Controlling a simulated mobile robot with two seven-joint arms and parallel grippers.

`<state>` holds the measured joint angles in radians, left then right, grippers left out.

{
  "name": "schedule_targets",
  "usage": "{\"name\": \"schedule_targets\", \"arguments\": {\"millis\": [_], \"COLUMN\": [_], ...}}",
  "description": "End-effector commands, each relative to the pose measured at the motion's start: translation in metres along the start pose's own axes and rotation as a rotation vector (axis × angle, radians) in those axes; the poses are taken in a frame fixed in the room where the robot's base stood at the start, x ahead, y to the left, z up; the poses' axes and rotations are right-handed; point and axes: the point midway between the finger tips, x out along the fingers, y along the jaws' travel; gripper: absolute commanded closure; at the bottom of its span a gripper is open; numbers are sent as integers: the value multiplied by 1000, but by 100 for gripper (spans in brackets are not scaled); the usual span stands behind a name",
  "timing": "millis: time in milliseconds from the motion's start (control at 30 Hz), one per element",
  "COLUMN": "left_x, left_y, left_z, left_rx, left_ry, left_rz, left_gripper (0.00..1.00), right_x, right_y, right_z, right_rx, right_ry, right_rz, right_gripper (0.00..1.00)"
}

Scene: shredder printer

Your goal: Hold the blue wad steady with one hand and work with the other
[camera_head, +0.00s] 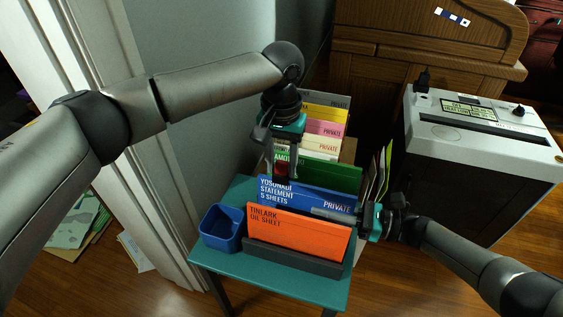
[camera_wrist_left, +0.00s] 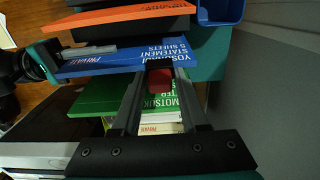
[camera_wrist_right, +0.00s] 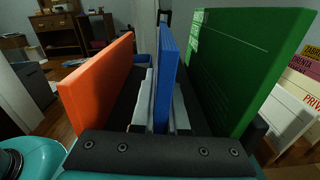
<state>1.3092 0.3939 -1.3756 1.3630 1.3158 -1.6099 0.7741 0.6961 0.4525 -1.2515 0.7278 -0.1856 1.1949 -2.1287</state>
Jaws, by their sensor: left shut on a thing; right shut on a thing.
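The blue wad (camera_head: 325,200), marked YOSUNADI STATEMENT 5 SHEETS and PRIVATE, stands upright behind an orange wad (camera_head: 298,232). My right gripper (camera_head: 318,211) comes from the right and is shut on the blue wad; in the right wrist view the wad (camera_wrist_right: 166,70) stands between its fingers. My left gripper (camera_head: 282,178) points down at the wad's upper left edge. It is shut on a small dark red and black tool (camera_wrist_left: 160,79), which the left wrist view shows between the fingers, close to the wad's top edge. Whether they touch is unclear.
A green wad (camera_head: 333,177) and several coloured wads stand behind. A blue open bin (camera_head: 222,238) sits at the left of the teal table (camera_head: 270,277). A white-topped machine (camera_head: 481,125) with a slot stands at the right. A wall borders the left.

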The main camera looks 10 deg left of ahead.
Motion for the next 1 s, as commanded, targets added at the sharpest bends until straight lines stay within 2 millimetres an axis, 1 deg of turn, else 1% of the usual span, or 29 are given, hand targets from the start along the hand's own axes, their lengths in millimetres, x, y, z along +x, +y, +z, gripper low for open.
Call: {"name": "schedule_targets", "arguments": {"millis": [600,1000], "left_x": [-1,-10], "left_y": [0,0], "left_z": [0,-2], "left_rx": [0,0], "left_ry": [1,1], "left_rz": [0,0], "left_gripper": [100,100], "right_x": [0,0], "right_y": [0,0], "right_z": [0,0], "right_rx": [0,0], "right_ry": [2,1], "right_rz": [-2,-2], "right_gripper": [100,100]}}
